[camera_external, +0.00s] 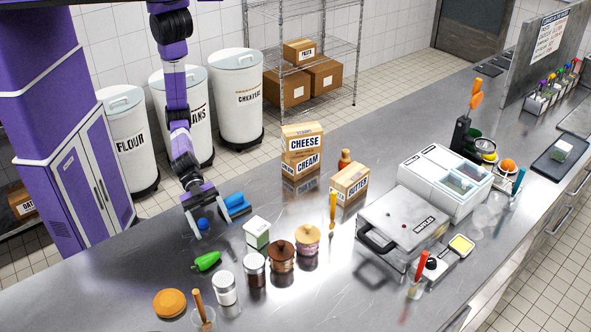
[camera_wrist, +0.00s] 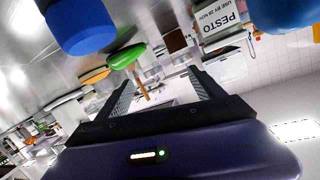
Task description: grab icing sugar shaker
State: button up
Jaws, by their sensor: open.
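The likely icing sugar shaker (camera_external: 225,288) is a pale upright cylinder with a silver top on the steel counter (camera_external: 120,285), at the front end of a row of jars. Its label is too small to read. My gripper (camera_external: 203,222) is up and left of it in the external view, apart from it, beyond the green pepper (camera_external: 206,261). The jaws are open; in the wrist view, nothing lies held between the fingers (camera_wrist: 162,88). I cannot pick out the shaker in the wrist view.
A small blue object (camera_external: 203,224) and a larger blue one (camera_external: 236,204) lie close to my gripper. A pesto tub (camera_external: 257,232) and dark jars (camera_external: 254,270) stand right of the pepper. An orange disc (camera_external: 169,303) and wooden handle (camera_external: 203,309) are left of the shaker.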

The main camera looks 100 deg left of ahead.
aim_at(224, 284)
jog(key=w+d, duration=0.1)
jog(key=d, duration=0.3)
jog(key=w+d+n+y, duration=0.1)
jog(key=w+d, duration=0.1)
jog(key=d, duration=0.2)
jog(key=w+d+r+n+g, duration=0.1)
jog(key=d, duration=0.3)
jog(key=shift+w+d, duration=0.2)
jog(key=shift+d, duration=0.15)
jog(key=shift+w+d+f+n, duration=0.15)
jog(key=shift+w+d+n, duration=0.2)
jog(key=shift+d, duration=0.2)
jog(key=shift+s+p+x, duration=0.15)
jog(key=shift+p+x, duration=0.05)
jog(key=shift+x, duration=1.5)
jog(key=shift+s+p+x, duration=0.15)
jog(key=shift+p+x, duration=0.05)
jog(key=shift+x, duration=1.45)
jog(key=shift+d, duration=0.2)
jog(key=shift+f, duration=0.1)
jog(key=c, duration=1.4)
jog(key=shift+c, duration=0.9)
